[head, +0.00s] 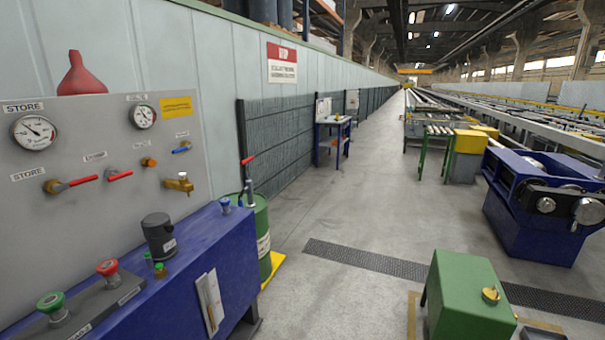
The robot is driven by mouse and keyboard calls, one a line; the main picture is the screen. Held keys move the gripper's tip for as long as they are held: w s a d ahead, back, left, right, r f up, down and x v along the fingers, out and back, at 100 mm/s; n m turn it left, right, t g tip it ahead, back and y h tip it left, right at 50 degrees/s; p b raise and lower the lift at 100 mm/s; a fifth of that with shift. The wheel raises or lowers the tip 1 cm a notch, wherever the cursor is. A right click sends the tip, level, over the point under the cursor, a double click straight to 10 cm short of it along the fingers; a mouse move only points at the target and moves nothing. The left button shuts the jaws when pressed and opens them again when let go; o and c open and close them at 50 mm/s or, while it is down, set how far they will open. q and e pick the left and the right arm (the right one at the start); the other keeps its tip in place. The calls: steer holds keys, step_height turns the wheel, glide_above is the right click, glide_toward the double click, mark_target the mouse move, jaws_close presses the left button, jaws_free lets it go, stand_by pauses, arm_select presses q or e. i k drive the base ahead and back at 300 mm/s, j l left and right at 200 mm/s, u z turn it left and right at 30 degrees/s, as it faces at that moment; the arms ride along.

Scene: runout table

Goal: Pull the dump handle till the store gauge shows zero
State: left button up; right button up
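The store gauge (34,132) is a round white dial at the left of a grey panel, under a plate reading STORE. Its dark needle seems to point to the upper left; the numbers are too small to read. Below it a red-handled valve (71,184) sits beside a second STORE plate. A second red handle (119,175) is right of it, and a blue handle (182,148) is higher at the right. Their small plates are not legible, so I cannot tell which is the dump handle. Neither of my grippers is in view.
A second gauge (144,116) and a brass tap (179,183) are on the panel (100,225). A blue bench (205,255) in front carries a dark canister (158,235) and red and green knobs. A green drum (262,225) stands beyond. The floor (340,215) to the right is open.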

mark_target(116, 175)
steer(key=u, duration=1.55)
